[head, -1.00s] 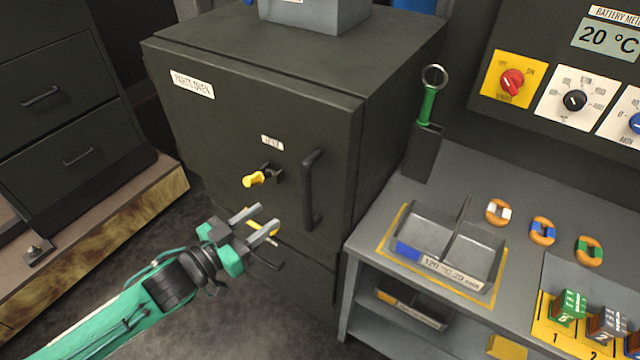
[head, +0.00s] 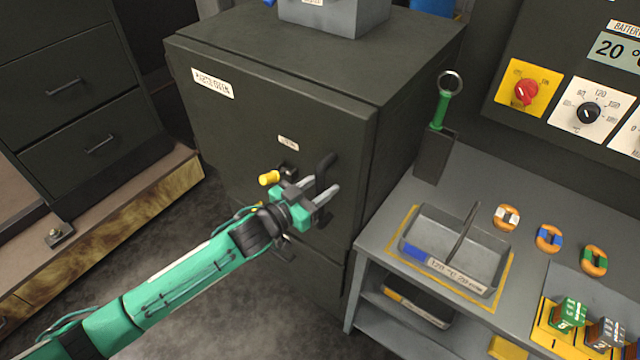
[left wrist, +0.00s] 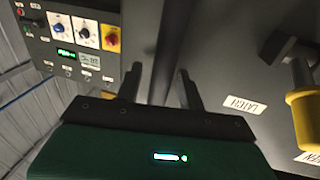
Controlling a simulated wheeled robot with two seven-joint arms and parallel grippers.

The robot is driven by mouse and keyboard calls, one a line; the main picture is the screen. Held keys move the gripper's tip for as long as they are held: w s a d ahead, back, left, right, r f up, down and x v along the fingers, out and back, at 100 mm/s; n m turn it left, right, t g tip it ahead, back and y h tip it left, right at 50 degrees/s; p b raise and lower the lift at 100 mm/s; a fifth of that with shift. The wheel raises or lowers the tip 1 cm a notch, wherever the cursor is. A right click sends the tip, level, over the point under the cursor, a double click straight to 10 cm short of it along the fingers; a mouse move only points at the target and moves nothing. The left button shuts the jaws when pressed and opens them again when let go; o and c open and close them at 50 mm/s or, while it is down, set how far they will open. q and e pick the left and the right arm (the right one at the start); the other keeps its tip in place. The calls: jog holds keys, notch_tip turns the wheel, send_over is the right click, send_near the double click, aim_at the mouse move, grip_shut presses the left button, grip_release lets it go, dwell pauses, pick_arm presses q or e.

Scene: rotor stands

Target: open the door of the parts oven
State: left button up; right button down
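The dark parts oven (head: 290,110) stands at the centre of the head view, its door shut. A latch with a yellow knob (head: 269,178) sticks out just left of the gripper; the knob also shows large in the left wrist view (left wrist: 306,115). The left wrist view shows the two fingers (left wrist: 161,88) apart. My right gripper is not in view.
A green-handled tool with a ring (head: 441,108) stands in a dark holder beside the oven. A drawer cabinet (head: 75,100) is at the left. Open floor lies before the oven.

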pick_arm(q)
grip_shut()
jog(key=shift+s+a, duration=0.1)
jog(key=shift+a, duration=0.05)
